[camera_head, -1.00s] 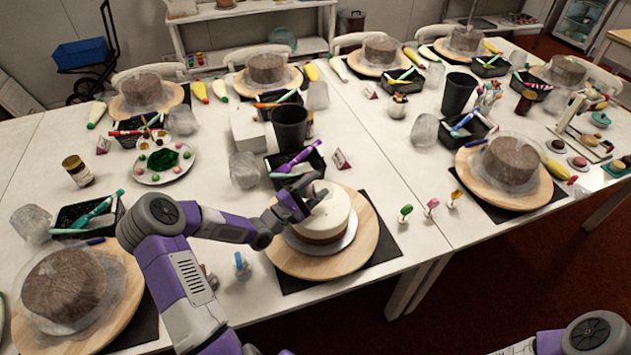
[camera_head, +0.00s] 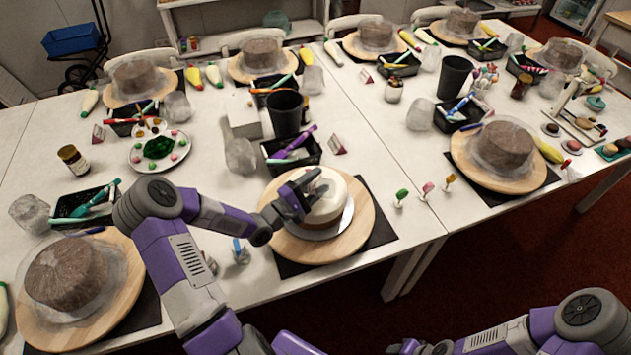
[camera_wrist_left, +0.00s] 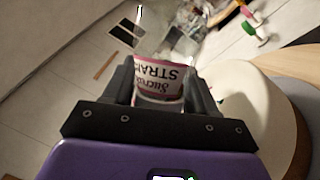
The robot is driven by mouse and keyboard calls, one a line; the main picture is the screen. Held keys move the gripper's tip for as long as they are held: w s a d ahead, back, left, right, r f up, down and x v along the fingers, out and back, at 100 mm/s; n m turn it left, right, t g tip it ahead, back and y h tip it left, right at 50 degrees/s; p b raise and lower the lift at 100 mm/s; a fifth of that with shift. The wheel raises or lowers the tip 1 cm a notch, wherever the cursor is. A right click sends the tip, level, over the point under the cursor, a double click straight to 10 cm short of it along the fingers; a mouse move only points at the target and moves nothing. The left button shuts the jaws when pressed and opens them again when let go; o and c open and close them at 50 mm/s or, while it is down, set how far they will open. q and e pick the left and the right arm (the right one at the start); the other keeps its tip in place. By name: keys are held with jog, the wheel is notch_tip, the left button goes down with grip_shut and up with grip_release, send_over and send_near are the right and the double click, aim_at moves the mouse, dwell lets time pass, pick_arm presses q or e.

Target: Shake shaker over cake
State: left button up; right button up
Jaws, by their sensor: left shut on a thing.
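A white cake with a brown lower band (camera_head: 328,205) sits on a silver board on a round wooden turntable (camera_head: 355,235), over a black mat. My left gripper (camera_head: 306,188) is over the cake's upper left part. In the left wrist view it is shut on the shaker (camera_wrist_left: 160,80), a clear container with a pink and white lettered label. The cake (camera_wrist_left: 245,110) is just right of the shaker there. In the head view the fingers mostly hide the shaker. My right gripper (camera_head: 412,347) is at the bottom edge, mostly cut off.
A black tray of tools (camera_head: 290,150) and a dark cup (camera_head: 286,113) stand behind the cake. Small coloured toppers (camera_head: 427,190) stand to its right. Covered brown cakes on turntables, one at front left (camera_head: 65,275), stand around the tables.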

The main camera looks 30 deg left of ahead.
pick_arm(q)
jog(key=shift+r, duration=0.1)
jog(key=shift+d+r, duration=0.15)
jog(key=shift+d, duration=0.15)
jog(key=shift+a+f, duration=0.2)
jog(key=shift+a, duration=0.15)
jog(key=shift+r+n+t+p, duration=0.15)
jog(key=shift+n+t+p, duration=0.2)
jog(key=shift+n, duration=0.25)
